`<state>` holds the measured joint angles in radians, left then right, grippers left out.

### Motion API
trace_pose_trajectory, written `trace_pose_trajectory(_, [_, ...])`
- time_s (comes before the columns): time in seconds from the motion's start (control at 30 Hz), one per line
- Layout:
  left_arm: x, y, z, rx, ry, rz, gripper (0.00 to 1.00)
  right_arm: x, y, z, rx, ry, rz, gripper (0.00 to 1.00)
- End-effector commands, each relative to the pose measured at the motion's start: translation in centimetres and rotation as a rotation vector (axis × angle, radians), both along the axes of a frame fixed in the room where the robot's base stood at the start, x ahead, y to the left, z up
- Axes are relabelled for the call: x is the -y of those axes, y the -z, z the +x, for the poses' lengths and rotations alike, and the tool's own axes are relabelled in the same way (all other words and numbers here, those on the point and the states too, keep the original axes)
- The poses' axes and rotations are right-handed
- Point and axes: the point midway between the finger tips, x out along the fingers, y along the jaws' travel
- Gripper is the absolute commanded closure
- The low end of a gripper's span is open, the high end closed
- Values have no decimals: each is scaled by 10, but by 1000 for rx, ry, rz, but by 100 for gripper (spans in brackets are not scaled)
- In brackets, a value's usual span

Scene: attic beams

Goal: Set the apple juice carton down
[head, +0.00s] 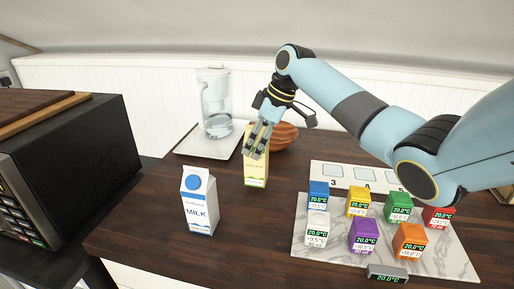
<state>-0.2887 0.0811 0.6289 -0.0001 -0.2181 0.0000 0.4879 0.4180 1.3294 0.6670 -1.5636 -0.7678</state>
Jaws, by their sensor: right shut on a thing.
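The apple juice carton (256,172) is pale yellow with a green lower edge and stands upright near the middle of the dark wooden counter (260,232). My right gripper (262,143) reaches down from above and is shut on the carton's upper part, hiding much of its top. The carton's base appears to be at the counter surface, but I cannot tell whether it touches. My left gripper is not in view.
A milk carton (199,202) stands to the front left. Behind are a water pitcher (216,103) on a white tray (190,143) and a terracotta bowl (284,137). Several coloured cubes stand on a marble slab (340,256) at right, before a numbered strip (322,169). A microwave (75,150) is left.

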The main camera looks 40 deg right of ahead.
Motion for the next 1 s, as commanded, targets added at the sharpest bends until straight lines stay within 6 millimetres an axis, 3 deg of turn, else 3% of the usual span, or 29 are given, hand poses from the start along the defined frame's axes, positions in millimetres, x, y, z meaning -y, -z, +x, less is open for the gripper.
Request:
trace_pose_trajectory(0.2, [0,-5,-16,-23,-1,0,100,0,21,0,3,1,0,100])
trace_pose_trajectory(0.53, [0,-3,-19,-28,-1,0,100,1,25,0,3,1,0,100])
trace_pose_trajectory(0.57, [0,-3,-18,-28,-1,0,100,1,26,-1,0,1,0,41])
trace_pose_trajectory(0.73, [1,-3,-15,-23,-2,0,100,1,25,-1,0,1,0,19])
trace_pose_trajectory(1.0, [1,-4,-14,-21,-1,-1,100,1,25,-1,0,1,0,17])
